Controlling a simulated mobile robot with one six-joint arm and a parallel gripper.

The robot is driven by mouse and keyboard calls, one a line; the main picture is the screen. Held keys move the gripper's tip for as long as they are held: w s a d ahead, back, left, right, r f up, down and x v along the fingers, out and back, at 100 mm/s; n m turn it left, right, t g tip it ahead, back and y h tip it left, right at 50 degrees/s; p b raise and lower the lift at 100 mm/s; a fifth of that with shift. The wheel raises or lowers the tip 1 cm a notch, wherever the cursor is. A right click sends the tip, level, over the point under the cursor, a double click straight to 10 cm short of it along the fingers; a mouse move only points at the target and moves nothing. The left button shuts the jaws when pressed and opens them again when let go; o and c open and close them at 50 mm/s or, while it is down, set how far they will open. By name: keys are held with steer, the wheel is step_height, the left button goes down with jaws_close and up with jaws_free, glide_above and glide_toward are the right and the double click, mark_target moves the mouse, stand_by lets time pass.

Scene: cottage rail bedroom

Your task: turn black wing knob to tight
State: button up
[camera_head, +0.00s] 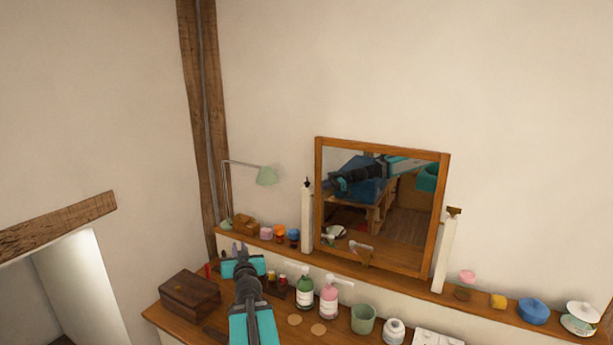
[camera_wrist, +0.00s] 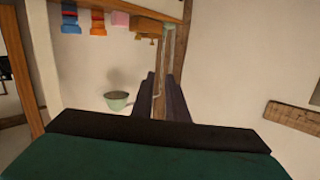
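The black wing knob (camera_head: 307,183) sits on top of the left white post (camera_head: 307,220) beside the tilting mirror (camera_head: 383,205). My gripper (camera_head: 240,248) is low and left of the knob, above the dresser, well apart from it. In the wrist view my gripper (camera_wrist: 161,82) shows two dark fingers with a narrow gap between them, and nothing is held. The knob is not clearly visible in the wrist view. A brown knob (camera_head: 454,211) tops the right white post.
A green lamp (camera_head: 267,176) stands left of the mirror and shows in the wrist view (camera_wrist: 117,100). A wooden box (camera_head: 190,297), a green bottle (camera_head: 304,291), a pink bottle (camera_head: 328,299) and a cup (camera_head: 363,319) crowd the dresser. The space above is clear.

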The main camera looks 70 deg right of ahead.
steer(key=s+d+r+m+g+h+p, duration=0.1)
steer(key=s+d+r+h+p, duration=0.1)
steer(key=s+d+r, duration=0.3)
steer(key=s+d+r+m+g+h+p, duration=0.1)
steer(key=s+d+r, duration=0.5)
steer(key=s+r, duration=0.6)
steer(key=s+g+p, duration=0.1)
steer(key=s+p, duration=0.1)
steer(key=s, duration=0.1)
steer(key=shift+d+r+h, duration=0.15)
steer(key=shift+d+h, duration=0.15)
steer(key=shift+h, duration=0.1)
steer(key=shift+w, duration=0.25)
